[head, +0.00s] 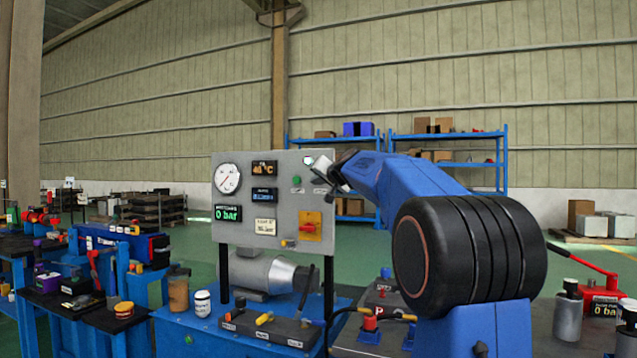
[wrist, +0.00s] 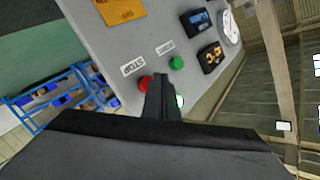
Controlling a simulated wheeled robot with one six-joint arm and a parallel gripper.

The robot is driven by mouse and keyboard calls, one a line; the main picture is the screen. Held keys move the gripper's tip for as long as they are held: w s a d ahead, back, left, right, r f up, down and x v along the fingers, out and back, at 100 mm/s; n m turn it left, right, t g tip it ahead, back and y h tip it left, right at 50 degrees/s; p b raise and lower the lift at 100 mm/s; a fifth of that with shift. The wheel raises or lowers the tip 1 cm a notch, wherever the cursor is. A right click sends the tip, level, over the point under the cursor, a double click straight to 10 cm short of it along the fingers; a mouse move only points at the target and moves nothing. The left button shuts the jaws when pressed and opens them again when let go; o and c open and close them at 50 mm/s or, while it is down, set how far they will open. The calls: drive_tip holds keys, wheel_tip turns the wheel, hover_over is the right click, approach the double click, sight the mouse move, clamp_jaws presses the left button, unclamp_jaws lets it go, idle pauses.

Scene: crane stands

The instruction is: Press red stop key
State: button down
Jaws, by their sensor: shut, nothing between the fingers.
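The grey control panel (head: 326,203) stands upright on the blue bench, and its face fills much of the wrist view (wrist: 150,35). The red stop key (wrist: 145,83) sits beside a white STOP label (wrist: 132,66). My gripper (wrist: 161,80) is shut and empty, its tips just right of the red key and partly overlapping it. I cannot tell whether they touch. A green key (wrist: 176,62) lies beyond the tips. In the head view my gripper (head: 318,167) is at the panel's upper right and hides the red key; the green key (head: 297,180) shows left of it.
A pale lit lamp (head: 308,160) is close to my gripper. The panel also carries a gauge (head: 227,178), displays and a red-and-yellow rotary switch (head: 310,225). A motor (head: 262,272) and bottles stand on the bench below. Blue shelves (head: 505,165) are far behind.

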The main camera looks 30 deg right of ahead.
idle(0.6)
drive_tip(key=shift+w+d, duration=0.25)
drive_tip(key=shift+d, duration=0.05)
drive_tip(key=shift+w+d, duration=0.3)
drive_tip(key=shift+d, duration=0.1)
idle(1.0)
idle(0.4)
drive_tip(key=shift+s+a, duration=0.6)
drive_tip(key=shift+a, duration=0.1)
drive_tip(key=s+a, duration=0.1)
drive_tip(key=a, duration=0.1)
drive_tip(key=s+a, duration=0.2)
idle(0.4)
idle(0.7)
